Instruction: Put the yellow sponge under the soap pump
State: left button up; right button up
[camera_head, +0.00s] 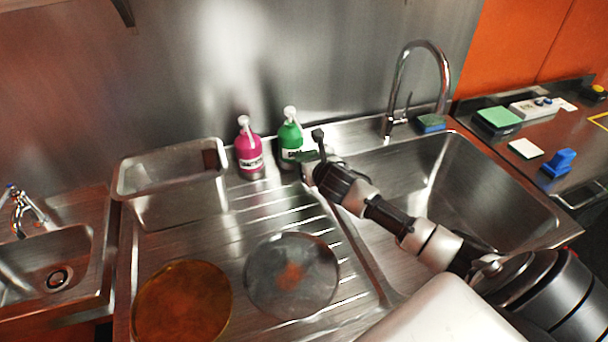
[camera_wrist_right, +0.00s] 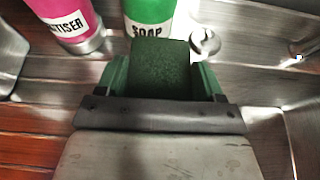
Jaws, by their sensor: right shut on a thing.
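The soap pump is a green bottle with a white pump head (camera_head: 289,135). It stands upright on the back ledge of the sink unit, and its SOAP label shows in the right wrist view (camera_wrist_right: 150,14). My right gripper (camera_head: 311,163) is just in front of it, shut on a sponge (camera_wrist_right: 160,72). Only the sponge's rough dark green face shows there; no yellow side is visible. The sponge lies close to the bottle's base, and I cannot tell if they touch. My left gripper is not in view.
A pink sanitiser bottle (camera_head: 248,148) stands left of the soap. A steel tub (camera_head: 170,200) is further left. Two round lids or plates (camera_head: 183,305) lie on the drainboard. The sink basin (camera_head: 480,200) is at right, with a blue-and-green sponge (camera_head: 431,122) by the tap (camera_head: 388,122).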

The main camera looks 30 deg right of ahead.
aim_at(304, 186)
jog(key=shift+w+a+f, duration=0.55)
jog(key=shift+w+a, duration=0.15)
jog(key=shift+a, duration=0.05)
jog(key=shift+a+f, duration=0.1)
jog(key=shift+f, duration=2)
jog(key=shift+f, duration=0.2)
jog(key=o, duration=0.9)
jog(key=shift+r, duration=0.1)
